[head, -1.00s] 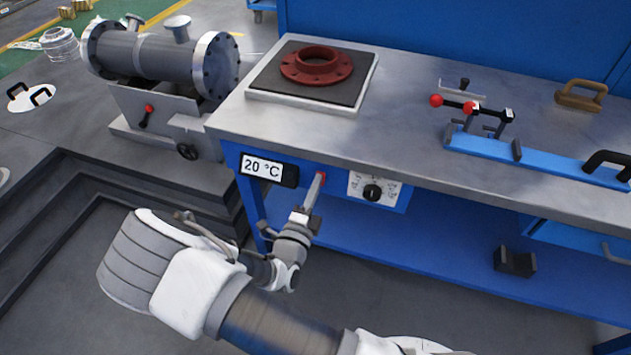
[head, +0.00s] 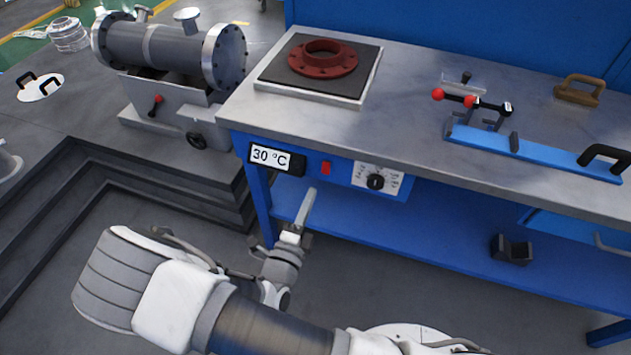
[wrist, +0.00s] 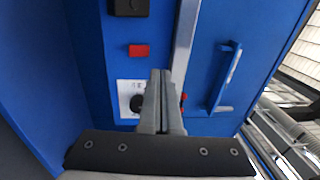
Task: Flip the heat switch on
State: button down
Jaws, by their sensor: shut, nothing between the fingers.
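The red heat switch (head: 326,168) is on the blue front panel of the workbench, between the temperature display (head: 271,158) and the dial (head: 375,182). The display reads 30 °C. In the wrist view the red switch (wrist: 139,50) is ahead of the fingers and a little to the left, with the dial (wrist: 137,102) partly beside the fingers. My gripper (head: 310,193) is shut and empty. It is below and in front of the switch, apart from the panel. The wrist view shows its two fingers (wrist: 160,75) pressed together.
A red flange (head: 323,60) lies on the dark hot plate (head: 310,100) on the bench top. A blue fixture with red knobs (head: 530,152) is to the right. A grey flanged shell (head: 165,48) stands at the left. The floor before the bench is open.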

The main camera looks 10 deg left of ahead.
jog(key=shift+s+a+r, duration=0.1)
jog(key=shift+s+r, duration=0.1)
jog(key=shift+s, duration=0.95)
jog(key=shift+s+a+r, duration=0.1)
jog(key=shift+s+r, duration=0.1)
jog(key=shift+s, duration=0.9)
jog(key=s+d+r+m+g+h, duration=0.1)
jog(key=d+r+m+g+h, duration=0.1)
jog(key=d+r+m+g, duration=0.55)
jog(key=d+r+m+g+h, duration=0.35)
jog(key=d+m, duration=0.45)
jog(key=m, duration=0.6)
jog(key=s+d+r+m+g+h, duration=0.15)
jog(key=d+r+m+g, duration=0.25)
jog(key=d+m+g, duration=0.55)
jog(key=s+r+m+t+y+p, duration=0.2)
jog(key=r+m+y+p, duration=0.1)
jog(key=r+m, duration=0.4)
jog(key=s+d+r+m+t+y+p, duration=0.1)
jog(key=r+m+p, duration=0.4)
jog(key=r, duration=0.5)
jog(key=s+d+r+m+t+y+p, duration=0.1)
jog(key=s+r+m+t+y+p, duration=0.2)
jog(key=r+m, duration=0.6)
jog(key=shift+m+t+y+p, duration=0.5)
jog(key=shift+y+p, duration=0.3)
jog(key=shift+p, duration=0.1)
